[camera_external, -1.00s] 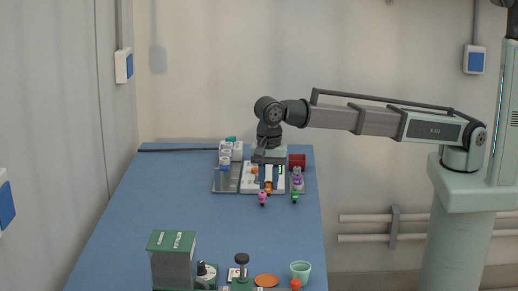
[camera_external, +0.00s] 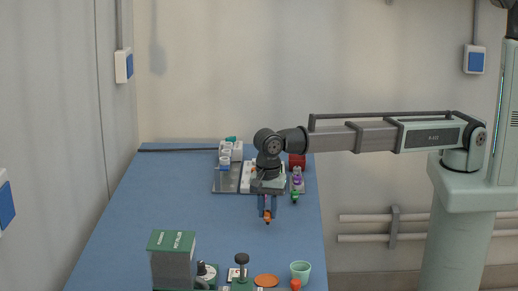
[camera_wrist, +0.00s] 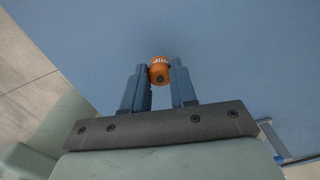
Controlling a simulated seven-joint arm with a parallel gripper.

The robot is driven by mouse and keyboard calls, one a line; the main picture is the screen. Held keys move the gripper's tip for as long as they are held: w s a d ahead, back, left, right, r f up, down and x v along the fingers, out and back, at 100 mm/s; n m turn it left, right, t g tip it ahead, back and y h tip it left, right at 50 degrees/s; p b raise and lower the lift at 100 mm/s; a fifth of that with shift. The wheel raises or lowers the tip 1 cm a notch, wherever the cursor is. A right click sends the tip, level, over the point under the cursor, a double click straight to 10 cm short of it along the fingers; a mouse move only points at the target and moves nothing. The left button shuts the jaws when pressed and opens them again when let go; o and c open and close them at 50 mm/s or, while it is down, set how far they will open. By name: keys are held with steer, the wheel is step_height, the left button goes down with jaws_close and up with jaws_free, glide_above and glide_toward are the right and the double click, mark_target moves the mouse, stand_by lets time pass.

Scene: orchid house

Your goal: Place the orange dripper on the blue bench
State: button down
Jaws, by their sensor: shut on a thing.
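My gripper (camera_external: 267,208) is shut on the orange dripper (camera_external: 267,217), which hangs from its fingertips over the blue bench (camera_external: 190,205) in the external view. In the wrist view the orange dripper (camera_wrist: 159,71) sits between the two blue-grey fingers of my gripper (camera_wrist: 160,75), with bare blue bench (camera_wrist: 220,50) behind it. I cannot tell how high the dripper is above the bench.
Trays with small parts (camera_external: 226,185) stand at the back, and a green dripper (camera_external: 295,197) lies to the right. A green box (camera_external: 170,262), an orange disc (camera_external: 267,281) and a mint cup (camera_external: 300,271) stand at the front. The middle of the bench is clear.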

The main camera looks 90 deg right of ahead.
mark_target(268, 212)
steer(key=shift+f, duration=0.45)
steer(key=shift+f, duration=0.1)
steer(key=c, duration=0.9)
jaws_free()
step_height(268, 212, up, 12)
